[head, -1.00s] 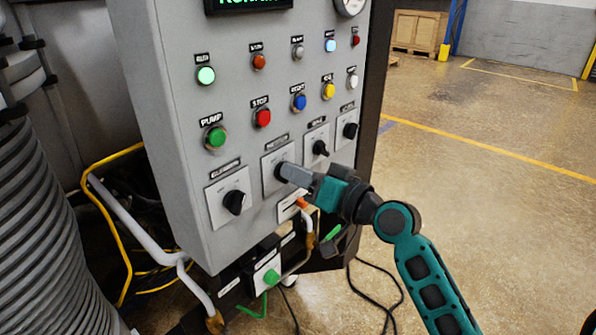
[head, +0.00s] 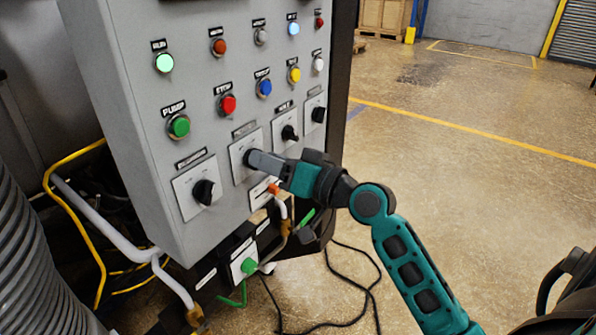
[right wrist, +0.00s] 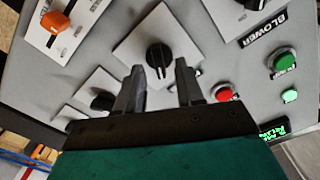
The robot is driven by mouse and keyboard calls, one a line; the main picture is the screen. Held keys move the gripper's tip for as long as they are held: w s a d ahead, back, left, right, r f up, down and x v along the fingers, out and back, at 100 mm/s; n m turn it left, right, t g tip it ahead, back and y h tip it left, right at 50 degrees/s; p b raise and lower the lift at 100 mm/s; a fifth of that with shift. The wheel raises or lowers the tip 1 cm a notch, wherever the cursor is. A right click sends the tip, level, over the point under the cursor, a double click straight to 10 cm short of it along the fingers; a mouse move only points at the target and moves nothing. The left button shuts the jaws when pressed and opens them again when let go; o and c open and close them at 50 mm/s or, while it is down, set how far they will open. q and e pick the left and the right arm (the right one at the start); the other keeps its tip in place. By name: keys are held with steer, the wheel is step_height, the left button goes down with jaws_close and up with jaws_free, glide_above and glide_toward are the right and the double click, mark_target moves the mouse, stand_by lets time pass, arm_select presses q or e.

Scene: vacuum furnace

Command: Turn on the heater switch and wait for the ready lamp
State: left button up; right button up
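The grey control panel (head: 145,95) has a row of black rotary switches. My right gripper (head: 252,159) is at the second switch from the left, whose label is too small to read; its fingers cover most of the knob. In the right wrist view the black knob (right wrist: 158,57) stands upright between the open fingertips (right wrist: 158,80), with visible gaps on both sides. Above are lamps: a lit green one (head: 164,62), an orange-red one (head: 219,46), a pale one (head: 261,36), a bright blue one (head: 293,28) and a red one. I cannot read which is the ready lamp. My left gripper is out of view.
The blower switch (head: 205,192) is left of my gripper, another black switch (head: 289,132) right of it. Above are the pump button (head: 179,126) and red stop button (head: 227,104). Open floor (head: 465,190) lies right.

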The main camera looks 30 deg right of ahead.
steer(key=b+v, duration=0.3)
steer(key=v, duration=0.9)
steer(key=shift+a, duration=0.1)
step_height(320, 180, down, 20)
steer(key=a+g+h, duration=0.2)
steer(key=g+h, duration=0.1)
steer(key=h, duration=0.1)
steer(key=s+a+f+n+g, duration=0.1)
steer(key=s+a+f+n, duration=0.1)
steer(key=f, duration=0.4)
steer(key=s+a+f+n+g+h, duration=0.1)
steer(key=s+a+f+n, duration=0.1)
steer(key=s+a+f, duration=0.3)
steer(key=shift+s+a+f+g, duration=0.2)
steer(key=shift+a+f+g, duration=0.2)
steer(key=shift+a+f, duration=0.5)
steer(key=shift+a+r, duration=0.1)
steer(key=shift+r, duration=0.15)
stand_by(1.5)
